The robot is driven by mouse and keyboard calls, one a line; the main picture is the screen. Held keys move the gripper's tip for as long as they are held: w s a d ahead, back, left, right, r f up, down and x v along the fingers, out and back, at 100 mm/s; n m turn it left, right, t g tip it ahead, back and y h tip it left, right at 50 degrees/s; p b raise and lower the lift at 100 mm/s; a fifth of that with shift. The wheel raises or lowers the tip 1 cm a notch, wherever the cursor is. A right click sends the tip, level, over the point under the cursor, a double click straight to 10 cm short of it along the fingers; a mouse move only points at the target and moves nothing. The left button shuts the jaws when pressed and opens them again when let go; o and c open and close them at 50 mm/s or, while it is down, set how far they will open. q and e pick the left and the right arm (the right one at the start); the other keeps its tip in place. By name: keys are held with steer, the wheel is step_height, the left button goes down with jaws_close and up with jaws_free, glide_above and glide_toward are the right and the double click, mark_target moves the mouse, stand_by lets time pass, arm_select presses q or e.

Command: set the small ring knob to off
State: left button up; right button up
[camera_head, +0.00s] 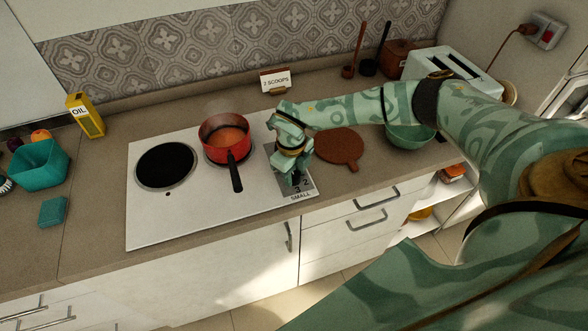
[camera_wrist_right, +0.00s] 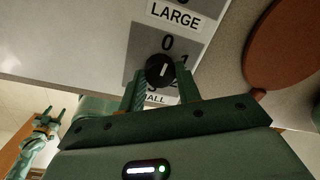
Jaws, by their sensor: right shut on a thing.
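The small ring knob (camera_wrist_right: 160,70) is a round black dial with a white line, on a grey panel marked 0 and 1, with SMALL partly covered below. Its white line stands nearly upright in the right wrist view, roughly toward the 0. My right gripper (camera_wrist_right: 163,84) is shut on the knob, one finger on each side. In the head view my right gripper (camera_head: 294,179) reaches down over the panel and hides the knob. My left gripper (camera_wrist_right: 53,113) shows small at the lower left of the right wrist view, fingers apart and empty.
The white cooktop (camera_head: 205,205) holds a red pot (camera_head: 214,128) of orange liquid, its black handle pointing forward. A LARGE label (camera_wrist_right: 175,16) sits beyond the knob. A brown round board (camera_head: 338,146) and green bowl (camera_head: 408,140) lie right, near my forearm.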

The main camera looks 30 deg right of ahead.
steer(key=shift+w+r+n, duration=0.1)
steer(key=shift+n, duration=0.3)
steer(key=o, duration=1)
steer(key=shift+c, duration=0.2)
step_height(320, 180, up, 16)
steer(key=p, duration=0.2)
steer(key=shift+s+a, duration=0.25)
steer(key=shift+a, duration=0.15)
steer(key=shift+r, duration=0.1)
